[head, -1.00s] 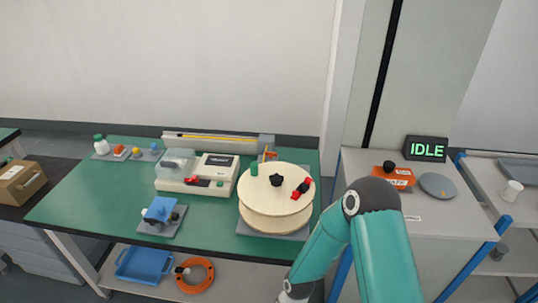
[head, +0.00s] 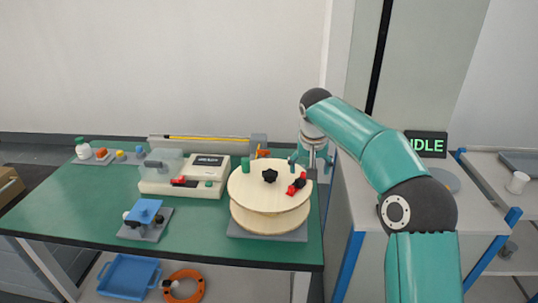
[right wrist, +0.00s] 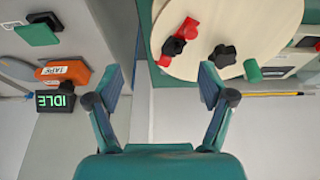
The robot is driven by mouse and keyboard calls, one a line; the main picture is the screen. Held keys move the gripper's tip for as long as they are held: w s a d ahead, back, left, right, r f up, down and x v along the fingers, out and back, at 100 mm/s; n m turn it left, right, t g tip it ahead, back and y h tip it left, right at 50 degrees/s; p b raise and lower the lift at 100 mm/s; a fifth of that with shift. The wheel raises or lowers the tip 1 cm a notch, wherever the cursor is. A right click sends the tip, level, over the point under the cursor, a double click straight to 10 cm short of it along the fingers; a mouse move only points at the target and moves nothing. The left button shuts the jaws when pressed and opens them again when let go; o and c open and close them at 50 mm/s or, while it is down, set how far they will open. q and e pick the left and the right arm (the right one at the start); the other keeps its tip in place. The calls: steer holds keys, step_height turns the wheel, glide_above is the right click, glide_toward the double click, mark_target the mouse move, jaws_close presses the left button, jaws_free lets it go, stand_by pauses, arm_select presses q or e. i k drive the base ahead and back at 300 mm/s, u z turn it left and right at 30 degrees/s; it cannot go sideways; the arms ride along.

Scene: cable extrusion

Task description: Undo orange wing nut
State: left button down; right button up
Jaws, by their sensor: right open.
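A small orange piece (head: 262,153), which looks like the orange wing nut, shows behind the wooden spool (head: 270,185) at the right end of the table. It is partly hidden, and I cannot tell its exact shape. The spool carries a black star knob (head: 270,176), a red part with a black knob (head: 296,184) and a green peg (head: 245,164). My right gripper (head: 311,168) is open and empty just right of the spool. In the right wrist view its spread fingers (right wrist: 163,84) have nothing between them, and the spool (right wrist: 215,20) lies beyond. My left gripper is out of view.
A cream machine (head: 185,177) stands left of the spool, with a blue fixture (head: 145,210) in front. A long grey rail (head: 200,143) runs along the back. The IDLE display (head: 428,145) stands on the right cabinet. Green table is free at front left.

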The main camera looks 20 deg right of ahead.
mark_target(263, 152)
steer(key=i, duration=0.9)
steer(key=u, duration=0.05)
